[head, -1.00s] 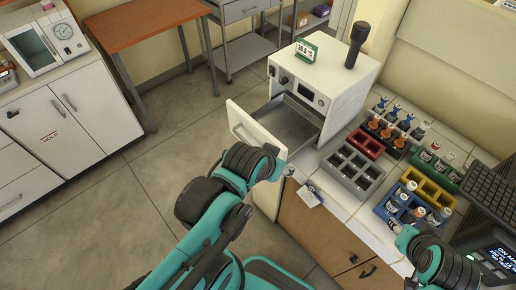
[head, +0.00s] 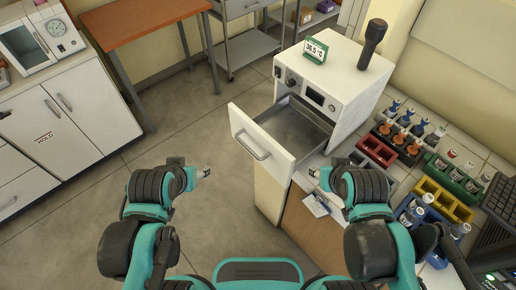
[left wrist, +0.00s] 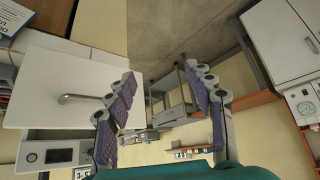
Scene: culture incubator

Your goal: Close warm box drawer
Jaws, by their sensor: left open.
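The white warm box (head: 338,72) stands on the counter's end with its drawer pulled out. The drawer's white front (head: 268,158) faces me and has a grey bar handle (head: 250,147). The grey drawer inside (head: 298,125) looks empty. My left gripper (head: 205,172) is to the left of the drawer front, apart from it. In the left wrist view it is open and empty (left wrist: 163,115), with the drawer front (left wrist: 60,105) on the left of the picture. My right gripper (head: 314,173) is small in view, just right of the drawer front, near the counter edge; its jaws are unclear.
Racks of bottles, including a yellow rack (head: 445,200), stand on the counter at the right. A green thermometer display (head: 316,50) and a black upright object (head: 373,40) stand on the warm box. The floor (head: 190,130) to the left is clear.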

